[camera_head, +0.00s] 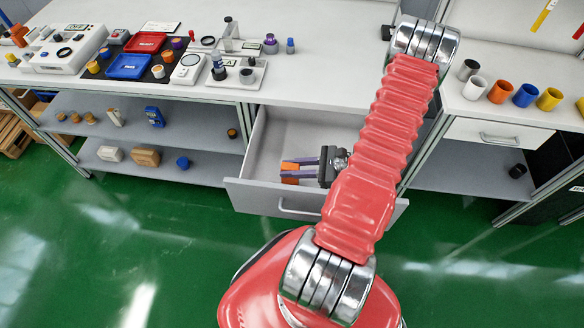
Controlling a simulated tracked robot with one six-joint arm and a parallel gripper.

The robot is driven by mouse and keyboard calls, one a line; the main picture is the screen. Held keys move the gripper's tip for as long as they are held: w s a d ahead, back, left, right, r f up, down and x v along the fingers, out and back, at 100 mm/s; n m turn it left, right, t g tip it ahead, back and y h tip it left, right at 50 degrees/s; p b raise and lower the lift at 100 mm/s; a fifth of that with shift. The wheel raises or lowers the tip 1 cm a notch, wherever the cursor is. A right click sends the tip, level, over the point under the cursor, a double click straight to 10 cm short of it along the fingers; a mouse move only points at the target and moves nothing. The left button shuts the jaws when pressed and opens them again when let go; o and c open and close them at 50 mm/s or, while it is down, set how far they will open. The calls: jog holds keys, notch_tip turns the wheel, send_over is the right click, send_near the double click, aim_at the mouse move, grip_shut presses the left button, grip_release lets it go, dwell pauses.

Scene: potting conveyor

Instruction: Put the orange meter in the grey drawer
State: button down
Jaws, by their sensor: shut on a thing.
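The grey drawer (253,199) is pulled out from under the white bench, in the middle of the view. My gripper (285,173) reaches over the drawer from the right, with its two fingers pointing left. It is shut on the orange meter (289,165), which shows as orange parts above and below the fingers. The meter appears inside the drawer's outline, near its front. I cannot tell whether it touches the drawer floor. My red arm hides the drawer's right side.
The white bench top (320,60) holds instruments, a red tray (146,42) and a blue tray (129,66) at left. Colored cups, including a blue cup (525,95), stand at right. Shelves with small items lie left of the drawer. The green floor in front is clear.

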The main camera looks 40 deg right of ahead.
jog(key=shift+f, duration=0.25)
jog(key=c, duration=1.5)
grip_release()
jog(key=v, duration=1.2)
jog(key=shift+r, duration=0.1)
